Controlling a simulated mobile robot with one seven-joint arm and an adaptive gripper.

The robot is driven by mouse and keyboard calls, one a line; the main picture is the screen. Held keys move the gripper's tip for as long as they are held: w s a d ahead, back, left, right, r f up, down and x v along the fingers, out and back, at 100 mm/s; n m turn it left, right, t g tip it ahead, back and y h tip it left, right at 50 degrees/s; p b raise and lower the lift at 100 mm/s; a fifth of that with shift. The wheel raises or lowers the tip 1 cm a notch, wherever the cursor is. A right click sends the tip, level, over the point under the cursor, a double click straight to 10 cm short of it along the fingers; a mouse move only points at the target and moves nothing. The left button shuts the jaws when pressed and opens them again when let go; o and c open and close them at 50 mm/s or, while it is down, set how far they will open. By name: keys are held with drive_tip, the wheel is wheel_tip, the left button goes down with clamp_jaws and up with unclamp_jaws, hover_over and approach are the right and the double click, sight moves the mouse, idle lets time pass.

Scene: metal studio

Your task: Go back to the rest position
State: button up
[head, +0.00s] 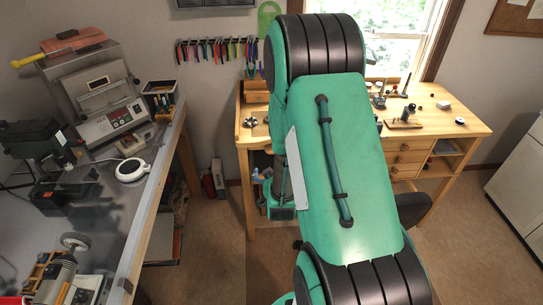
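My arm, green with black ribbed joints, fills the middle of the head view from the top edge to the bottom. My gripper cannot be made out in this view. The arm hides part of the wooden workbench (466,122) behind it, and I see nothing held.
A metal-topped bench (118,205) on the left carries machines, a round white device (131,170) and tools. Pliers (215,50) hang on the back wall. The wooden workbench holds small tools at the right. A white cabinet (518,190) stands far right. Brown floor (205,255) shows between benches.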

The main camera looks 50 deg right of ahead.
drive_tip(key=shift+x, duration=1.85)
drive_tip(key=p+v, duration=0.1)
drive_tip(key=v, duration=0.9)
idle(0.6)
